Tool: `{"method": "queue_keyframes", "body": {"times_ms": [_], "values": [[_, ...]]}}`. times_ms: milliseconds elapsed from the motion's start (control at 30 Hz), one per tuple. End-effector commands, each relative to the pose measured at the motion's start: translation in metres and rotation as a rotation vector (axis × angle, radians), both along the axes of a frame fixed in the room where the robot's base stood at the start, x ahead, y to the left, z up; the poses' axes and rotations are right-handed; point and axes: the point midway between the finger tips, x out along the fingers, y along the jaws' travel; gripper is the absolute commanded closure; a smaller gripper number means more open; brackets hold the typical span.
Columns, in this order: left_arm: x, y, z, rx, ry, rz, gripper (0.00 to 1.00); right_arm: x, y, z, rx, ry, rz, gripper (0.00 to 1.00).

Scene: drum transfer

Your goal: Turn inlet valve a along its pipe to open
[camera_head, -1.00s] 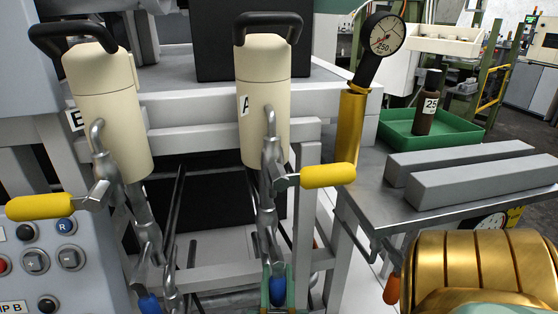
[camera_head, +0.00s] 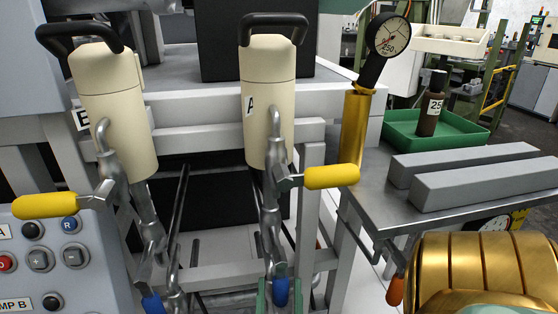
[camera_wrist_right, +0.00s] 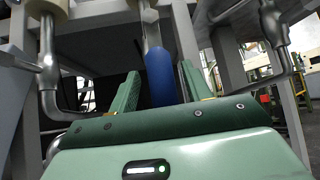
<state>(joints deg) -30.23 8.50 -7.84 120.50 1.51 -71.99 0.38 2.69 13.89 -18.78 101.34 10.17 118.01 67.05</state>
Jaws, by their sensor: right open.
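Cream cylinder A (camera_head: 269,95) has a metal pipe (camera_head: 270,215) running down from it. A valve with a yellow handle (camera_head: 331,176) sits on this pipe, its handle pointing right, across the pipe. Lower down is a blue handle (camera_head: 281,291), also seen in the right wrist view (camera_wrist_right: 159,78). I cannot read which handle is named inlet valve a. My right gripper (camera_head: 279,286) is open, with one green finger on each side of the blue handle. In the wrist view (camera_wrist_right: 158,76) gaps show beside the handle. My left gripper is not in view.
Cylinder B (camera_head: 112,110) at left has its own yellow handle (camera_head: 45,205) and blue handle (camera_head: 152,303). A button panel (camera_head: 60,270) stands lower left. A gauge (camera_head: 388,37), a green tray (camera_head: 440,133) with a brown bottle (camera_head: 430,108), and grey bars (camera_head: 475,180) lie right.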

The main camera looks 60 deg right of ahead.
Motion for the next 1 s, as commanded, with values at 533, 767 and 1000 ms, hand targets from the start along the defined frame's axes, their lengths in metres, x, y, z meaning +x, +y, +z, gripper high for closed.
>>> {"method": "queue_keyframes", "body": {"times_ms": [533, 767, 1000], "values": [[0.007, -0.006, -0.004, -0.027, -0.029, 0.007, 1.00, -0.043, 0.081, -0.093, 0.004, 0.005, 0.000, 0.51], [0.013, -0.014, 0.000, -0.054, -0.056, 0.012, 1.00, -0.047, 0.089, -0.100, 0.002, 0.002, 0.002, 0.51], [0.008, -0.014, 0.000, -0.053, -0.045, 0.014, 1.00, -0.047, 0.089, -0.099, 0.002, 0.002, 0.002, 0.51]]}}
